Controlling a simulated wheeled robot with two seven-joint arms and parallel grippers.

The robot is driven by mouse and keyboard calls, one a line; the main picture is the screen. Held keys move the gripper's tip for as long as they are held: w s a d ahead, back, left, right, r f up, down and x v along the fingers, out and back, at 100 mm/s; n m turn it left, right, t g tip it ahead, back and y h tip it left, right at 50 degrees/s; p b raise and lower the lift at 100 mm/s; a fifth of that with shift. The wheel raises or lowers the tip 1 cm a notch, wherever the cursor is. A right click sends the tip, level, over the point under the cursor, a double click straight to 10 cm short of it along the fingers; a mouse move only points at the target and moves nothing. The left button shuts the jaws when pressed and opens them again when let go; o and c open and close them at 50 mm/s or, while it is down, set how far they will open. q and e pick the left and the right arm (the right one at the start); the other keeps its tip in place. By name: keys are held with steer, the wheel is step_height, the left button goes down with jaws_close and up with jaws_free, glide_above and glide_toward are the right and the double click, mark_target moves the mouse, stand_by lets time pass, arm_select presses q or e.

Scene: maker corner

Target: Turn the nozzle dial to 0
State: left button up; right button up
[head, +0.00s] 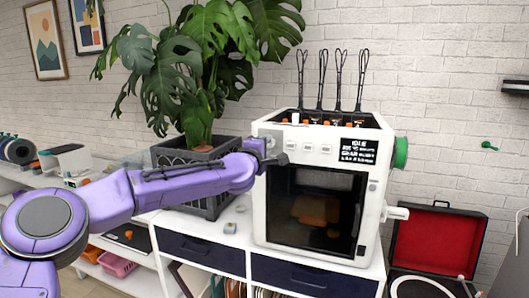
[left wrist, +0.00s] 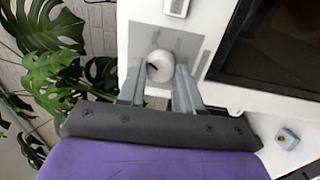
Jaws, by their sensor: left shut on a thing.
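The white 3D printer (head: 312,230) stands on the cabinet with its dark window facing me. Its nozzle dial is a small round pale knob at the upper left of its front; it shows clearly in the left wrist view (left wrist: 160,65), set on a grey plate. My left gripper (left wrist: 160,78) is shut on the dial, one grey finger on each side; in the head view the gripper (head: 266,154) reaches the printer's upper left corner and mostly covers the dial. A dark mark shows on the knob's left side; scale numbers are not readable. My right gripper is not in view.
A black display (head: 358,150) and several small white buttons (head: 309,148) are on the printer's front. A large plant (head: 200,90) in a dark planter stands close behind my left arm. An open red case (head: 436,243) lies to the right.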

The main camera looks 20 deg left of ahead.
arm_select(q)
steer(key=shift+f+n+y+b, duration=0.1)
steer(key=shift+n+y+b, duration=0.2)
steer(key=shift+n+b, duration=2.2)
steer(key=n+p, duration=0.1)
steer(key=n, duration=0.1)
steer(key=shift+n+p, duration=0.3)
steer(key=shift+p, duration=0.1)
steer(key=o, duration=1)
steer(key=shift+o, duration=0.2)
